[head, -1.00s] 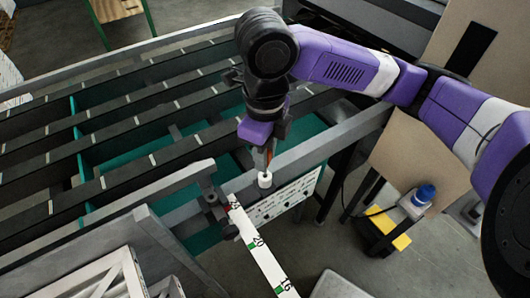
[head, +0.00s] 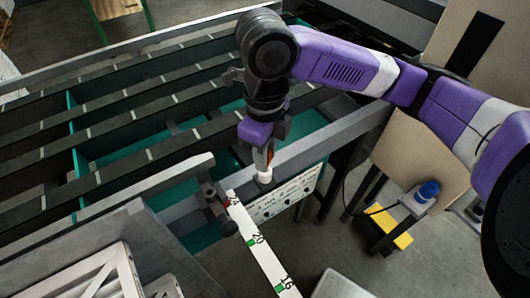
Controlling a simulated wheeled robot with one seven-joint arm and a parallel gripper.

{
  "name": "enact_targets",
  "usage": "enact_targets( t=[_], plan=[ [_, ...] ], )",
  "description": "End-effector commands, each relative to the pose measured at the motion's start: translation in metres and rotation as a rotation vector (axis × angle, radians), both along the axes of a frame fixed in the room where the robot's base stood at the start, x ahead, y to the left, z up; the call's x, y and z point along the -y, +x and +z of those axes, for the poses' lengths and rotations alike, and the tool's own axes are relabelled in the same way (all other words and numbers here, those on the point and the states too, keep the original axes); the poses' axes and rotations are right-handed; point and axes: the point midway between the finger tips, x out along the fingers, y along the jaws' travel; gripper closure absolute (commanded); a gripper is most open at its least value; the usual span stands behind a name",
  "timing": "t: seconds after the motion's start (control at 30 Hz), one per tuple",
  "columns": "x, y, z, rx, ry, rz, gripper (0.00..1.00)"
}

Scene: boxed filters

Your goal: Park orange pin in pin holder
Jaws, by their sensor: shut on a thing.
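My gripper (head: 264,150) points down over the near rail of the frame and is shut on the orange pin (head: 270,156). Only a thin orange strip of the pin shows beside the fingers. A small white cup-like piece (head: 265,177), which looks like the pin holder, stands on the rail directly below. The pin's lower end is at or just above this piece; I cannot tell whether it is inside.
A long slatted frame with dark bars (head: 130,135) fills the left. A white measuring strip (head: 258,250) runs toward the front from a dark knob. A white panel with markings (head: 285,197) hangs below the rail. A blue-capped item (head: 427,191) stands at right.

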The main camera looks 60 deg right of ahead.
Motion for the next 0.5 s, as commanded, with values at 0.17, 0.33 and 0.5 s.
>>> enact_targets(
  t=[0.17, 0.33, 0.5],
  plan=[
    [0.000, 0.000, -0.005, 0.000, 0.000, 0.000, 1.00],
    [0.000, 0.000, -0.009, 0.000, 0.000, 0.000, 1.00],
    [0.000, 0.000, -0.013, 0.000, 0.000, 0.000, 1.00]
  ],
)
